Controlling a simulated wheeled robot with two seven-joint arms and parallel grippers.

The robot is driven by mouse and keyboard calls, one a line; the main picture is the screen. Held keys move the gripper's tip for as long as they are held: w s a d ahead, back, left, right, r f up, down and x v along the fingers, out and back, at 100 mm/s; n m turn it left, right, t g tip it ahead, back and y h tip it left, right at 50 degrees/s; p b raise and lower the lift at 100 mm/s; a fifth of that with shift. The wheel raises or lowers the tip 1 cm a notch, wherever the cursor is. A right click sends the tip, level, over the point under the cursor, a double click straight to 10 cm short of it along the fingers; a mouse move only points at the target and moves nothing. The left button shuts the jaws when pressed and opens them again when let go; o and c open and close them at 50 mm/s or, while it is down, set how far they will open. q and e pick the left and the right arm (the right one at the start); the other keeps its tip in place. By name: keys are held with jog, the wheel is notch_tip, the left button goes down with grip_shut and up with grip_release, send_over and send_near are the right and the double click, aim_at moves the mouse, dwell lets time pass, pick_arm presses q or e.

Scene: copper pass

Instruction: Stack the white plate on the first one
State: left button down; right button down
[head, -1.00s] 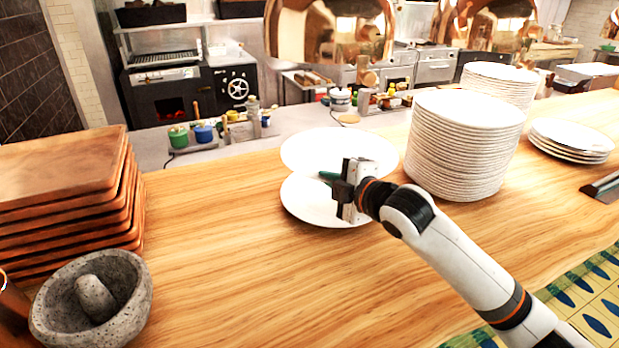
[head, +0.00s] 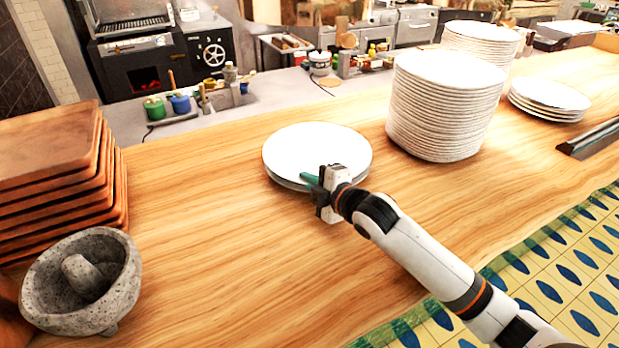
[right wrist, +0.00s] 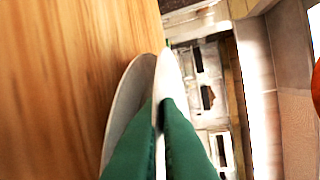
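The white plate (head: 317,150) is level over the first plate (head: 284,183) on the wooden counter and covers nearly all of it. Only the first plate's shaded near-left rim shows. My right gripper (head: 314,182) is at the near edge of the upper plate, its green fingers shut on that rim. In the right wrist view the held plate (right wrist: 167,75) runs edge-on between the fingers, and the first plate (right wrist: 125,103) lies close beside it, against the counter. I cannot tell whether the two plates touch. My left gripper is out of view.
A tall plate stack (head: 445,105) stands close on the right, with another stack (head: 480,38) behind it and a low stack (head: 550,98) farther right. Wooden boards (head: 55,180) and a stone mortar (head: 85,280) stand at left. The counter between is clear.

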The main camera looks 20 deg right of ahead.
dwell(0.3)
jog(key=c, duration=1.9)
grip_release()
jog(key=shift+f, duration=0.2)
jog(key=shift+r, duration=0.15)
jog(key=shift+s+r, duration=0.1)
jog(key=shift+s, duration=0.1)
jog(key=b+v, duration=0.2)
jog(key=v, duration=0.9)
jog(key=shift+s+d+r, duration=0.15)
jog(key=shift+s+d, duration=0.05)
jog(key=shift+s, duration=0.15)
